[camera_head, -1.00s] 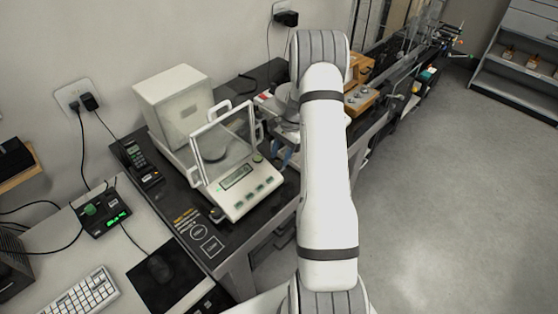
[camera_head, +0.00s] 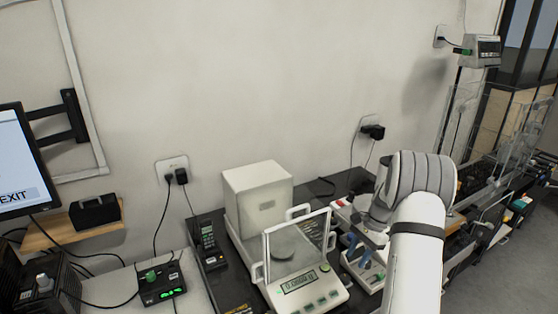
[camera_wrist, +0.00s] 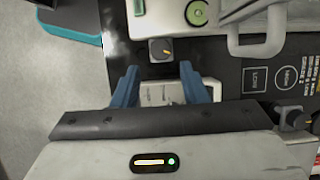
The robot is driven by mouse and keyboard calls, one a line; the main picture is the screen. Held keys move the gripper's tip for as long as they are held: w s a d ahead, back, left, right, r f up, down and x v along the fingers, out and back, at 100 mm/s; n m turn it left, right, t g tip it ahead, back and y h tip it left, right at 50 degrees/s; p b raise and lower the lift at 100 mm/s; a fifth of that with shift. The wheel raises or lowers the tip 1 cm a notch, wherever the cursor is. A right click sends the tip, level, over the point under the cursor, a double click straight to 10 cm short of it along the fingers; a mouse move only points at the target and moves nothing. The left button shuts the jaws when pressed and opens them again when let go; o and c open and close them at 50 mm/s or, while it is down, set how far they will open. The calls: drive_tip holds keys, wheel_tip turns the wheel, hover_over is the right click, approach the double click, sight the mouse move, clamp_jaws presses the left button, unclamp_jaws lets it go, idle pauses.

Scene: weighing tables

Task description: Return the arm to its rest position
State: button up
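My arm (camera_head: 416,255) reaches up from the lower right of the head view, its upper joint (camera_head: 420,172) bent over the bench. My gripper (camera_head: 357,252) hangs to the left of that joint, its blue fingers pointing down just right of the balance (camera_head: 308,287). In the wrist view my gripper (camera_wrist: 157,85) has its two blue fingers clearly apart. A small white labelled surface shows between them, and I cannot tell what it belongs to. Nothing is seen clamped between the fingers.
The balance has a glass front door (camera_head: 296,243) and a white box (camera_head: 257,190) behind it. A phone-like handset (camera_head: 208,243) and a small green-lit display unit (camera_head: 161,285) stand to its left. A monitor (camera_head: 22,160) is at far left. Floor shows at far right.

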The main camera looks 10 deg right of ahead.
drive_tip(key=s+a+r+n+t+h, duration=0.1)
drive_tip(key=s+a+r+n, duration=0.1)
drive_tip(key=s+a+r, duration=0.3)
drive_tip(key=s+a+r+n+h, duration=0.1)
drive_tip(key=a+r+n, duration=0.15)
drive_tip(key=r, duration=0.35)
drive_tip(key=s+a+r+n+t+h, duration=0.1)
drive_tip(key=s+a+r+n, duration=0.1)
drive_tip(key=s+a+r, duration=0.3)
drive_tip(key=s+a+r+n+t, duration=0.1)
drive_tip(key=s+a+r+n, duration=0.2)
drive_tip(key=s, duration=0.5)
drive_tip(key=s+a+r+n+t+h, duration=0.1)
drive_tip(key=s+a+n, duration=0.3)
drive_tip(key=s, duration=0.4)
drive_tip(key=shift+s+r+n+t, duration=0.35)
drive_tip(key=shift+r+t, duration=0.15)
drive_tip(key=shift+r, duration=0.4)
drive_tip(key=shift+c, duration=0.3)
